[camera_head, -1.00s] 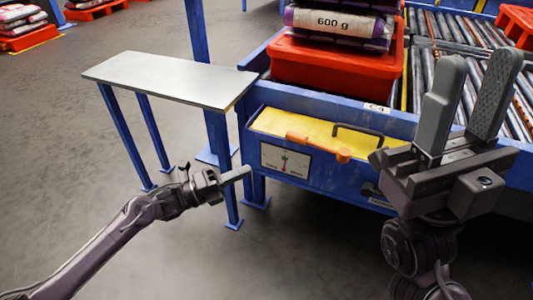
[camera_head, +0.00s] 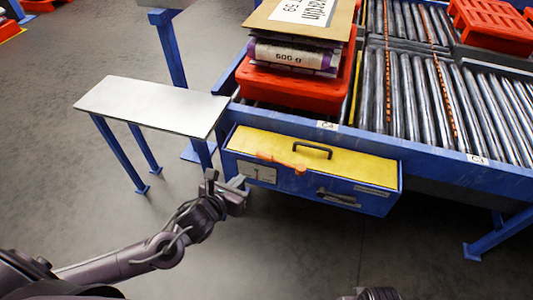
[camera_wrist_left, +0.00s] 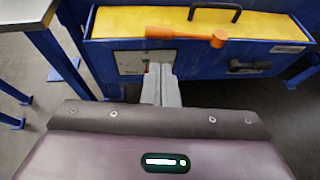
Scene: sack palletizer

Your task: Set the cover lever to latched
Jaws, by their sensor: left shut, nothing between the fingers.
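The orange cover lever (camera_head: 282,163) lies nearly level along the front top edge of the blue box with the yellow cover (camera_head: 345,165). In the left wrist view the lever (camera_wrist_left: 185,34) has a thicker rounded right end. A pale label plate (camera_head: 262,173) is on the box front below the lever's left part; its marks are too small to read. My left gripper (camera_head: 240,183) is shut and empty in front of this plate. In the left wrist view its fingertips (camera_wrist_left: 160,70) are below the lever, apart from it, and hide part of the plate.
A black handle (camera_head: 312,148) stands on the yellow cover, and a dark latch-like handle (camera_head: 337,197) is on the box front. A grey-topped table (camera_head: 150,104) stands to the left. Roller conveyors (camera_head: 440,100) and a red pallet with sacks (camera_head: 295,88) are behind.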

